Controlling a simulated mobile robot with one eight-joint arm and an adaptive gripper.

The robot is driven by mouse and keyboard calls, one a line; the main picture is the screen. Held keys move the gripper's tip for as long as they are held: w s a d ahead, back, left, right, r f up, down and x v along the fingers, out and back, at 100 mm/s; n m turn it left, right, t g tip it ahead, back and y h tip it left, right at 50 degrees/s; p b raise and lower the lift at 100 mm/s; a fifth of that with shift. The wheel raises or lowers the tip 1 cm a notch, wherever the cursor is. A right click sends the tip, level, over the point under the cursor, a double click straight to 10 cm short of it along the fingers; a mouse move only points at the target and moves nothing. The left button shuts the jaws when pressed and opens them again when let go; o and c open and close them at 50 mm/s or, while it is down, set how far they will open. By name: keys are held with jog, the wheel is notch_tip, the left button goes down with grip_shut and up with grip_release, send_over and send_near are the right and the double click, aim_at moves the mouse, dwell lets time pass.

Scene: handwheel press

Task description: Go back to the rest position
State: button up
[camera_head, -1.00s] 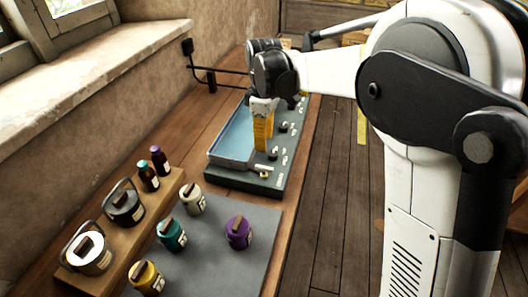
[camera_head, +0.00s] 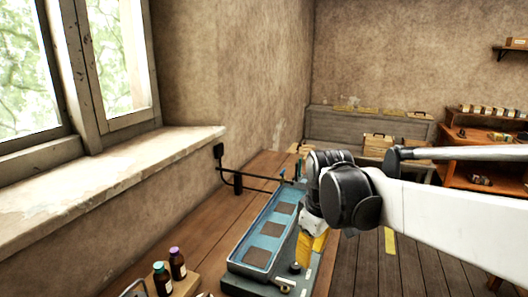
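My gripper (camera_head: 311,254) hangs at the end of my white and black arm, over the right part of a press-like bench unit (camera_head: 255,288). Its yellow part points down. Its fingertips are small and partly merge with the unit behind them, so I cannot tell whether they are open or shut, or whether they touch it. The unit has a long blue tray (camera_head: 241,256) with several brown square pieces in it. Small fittings sit on the unit's right and near side. No handwheel shows clearly.
Two dark bottles (camera_head: 177,264) stand on a wooden rack at the lower left. A black pipe (camera_head: 250,174) runs from the wall over the bench (camera_head: 215,210). The window sill (camera_head: 110,175) is at left. A shelf (camera_head: 475,150) stands at back right. Wooden floor lies right of the bench.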

jog(key=s+d+f+m+t, duration=0.1)
jog(key=s+d+m, duration=0.1)
jog(key=s, duration=0.3)
jog(key=s+d+f+m+t, duration=0.1)
jog(key=s+d+m+t, duration=0.1)
jog(key=s, duration=0.4)
jog(key=s+d+f+m+t+b, duration=0.1)
jog(key=s+d+m+t, duration=0.1)
jog(key=s+m, duration=0.3)
jog(key=shift+s+d+m, duration=0.3)
jog(key=shift+s+d, duration=0.15)
jog(key=shift+d, duration=0.3)
